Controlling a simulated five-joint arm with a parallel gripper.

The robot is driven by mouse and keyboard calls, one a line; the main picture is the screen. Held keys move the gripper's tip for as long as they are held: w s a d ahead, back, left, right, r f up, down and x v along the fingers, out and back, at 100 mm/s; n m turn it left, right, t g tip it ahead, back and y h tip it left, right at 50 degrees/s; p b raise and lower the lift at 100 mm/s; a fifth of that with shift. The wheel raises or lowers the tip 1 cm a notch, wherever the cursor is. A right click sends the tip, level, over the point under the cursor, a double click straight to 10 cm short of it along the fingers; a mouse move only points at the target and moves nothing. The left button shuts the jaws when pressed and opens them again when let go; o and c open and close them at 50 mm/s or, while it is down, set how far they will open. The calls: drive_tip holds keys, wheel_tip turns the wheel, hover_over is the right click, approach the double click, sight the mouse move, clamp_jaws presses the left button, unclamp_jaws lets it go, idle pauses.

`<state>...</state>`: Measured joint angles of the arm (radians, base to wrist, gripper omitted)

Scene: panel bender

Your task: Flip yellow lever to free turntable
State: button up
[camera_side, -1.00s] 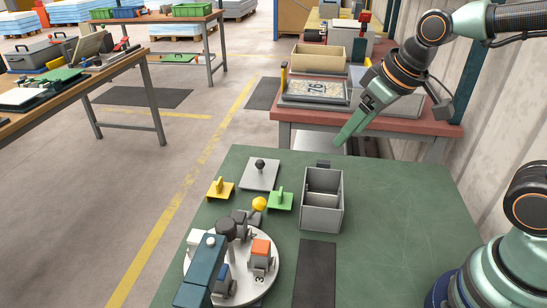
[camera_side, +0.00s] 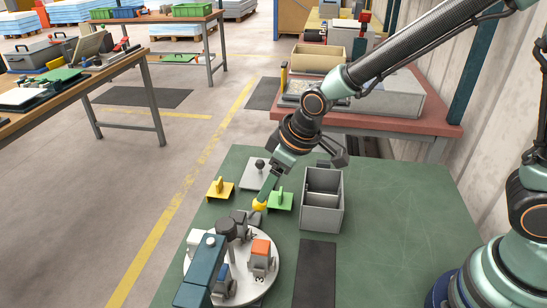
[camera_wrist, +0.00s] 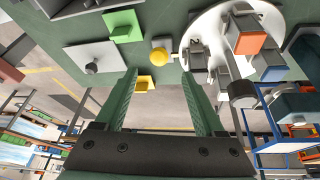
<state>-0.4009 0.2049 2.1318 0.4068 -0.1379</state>
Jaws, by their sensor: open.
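The yellow lever shows as a round yellow knob (camera_side: 259,206) on a dark grey stem, at the back edge of the turntable. The turntable (camera_side: 245,291) is a pale disc carrying grey fixtures with orange, blue and white parts. My gripper (camera_side: 263,196) points down at the knob, with its fingertips close to it; contact cannot be told. In the wrist view the gripper (camera_wrist: 159,74) is open, and the yellow knob (camera_wrist: 160,57) appears between and just beyond the two green fingertips. The turntable (camera_wrist: 205,32) is right of the knob there.
A green block (camera_side: 280,200) stands right beside the knob, and a yellow block (camera_side: 220,189) is to its left. A grey plate with a black knob (camera_side: 259,174) lies behind. A grey bin (camera_side: 322,215) is to the right. A teal bar (camera_side: 203,270) overhangs the turntable.

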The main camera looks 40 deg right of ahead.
sight(255, 209)
drive_tip(key=x, duration=0.7)
drive_tip(key=shift+w+f, duration=0.15)
drive_tip(key=shift+f, duration=0.1)
clamp_jaws()
idle(1.2)
